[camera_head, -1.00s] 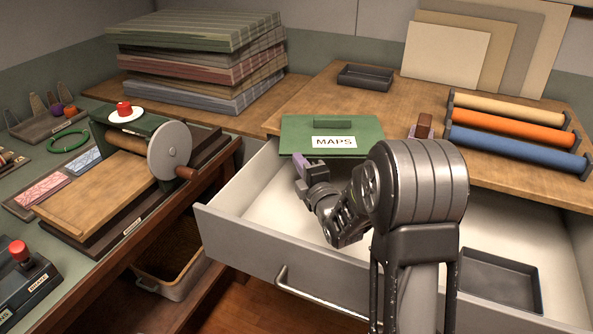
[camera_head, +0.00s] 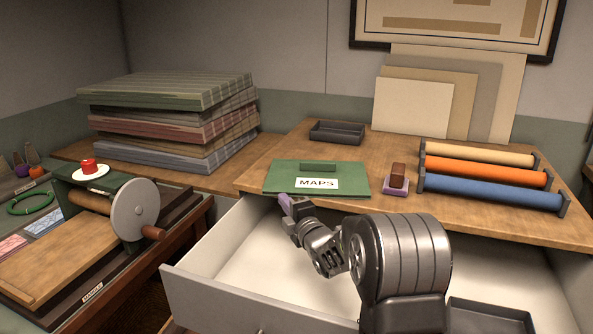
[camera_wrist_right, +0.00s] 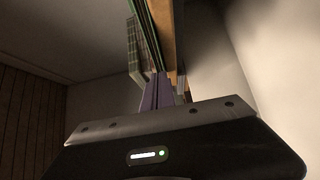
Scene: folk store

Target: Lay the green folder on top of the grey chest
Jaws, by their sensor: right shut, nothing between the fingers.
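The green folder (camera_head: 284,177), labelled MAPS, lies flat on the wooden top (camera_head: 250,167) of the grey chest, at its front left. Its front left corner is close to the chest's front edge. My right gripper (camera_head: 284,203) is shut and empty, with purple fingertips just below the folder's front left edge, over the open drawer. In the right wrist view its fingers (camera_wrist_right: 157,90) are together beside the green edge of the folder (camera_wrist_right: 150,35); I cannot tell if they touch it. My left gripper is not in view.
The chest's drawer (camera_head: 225,298) stands open below the top. On the top are a dark tray (camera_head: 337,132), a brown block on a purple base (camera_head: 397,180) and a rack of rolls (camera_head: 490,177). A stack of folded cloths (camera_head: 175,120) and a hand press (camera_head: 133,212) stand left.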

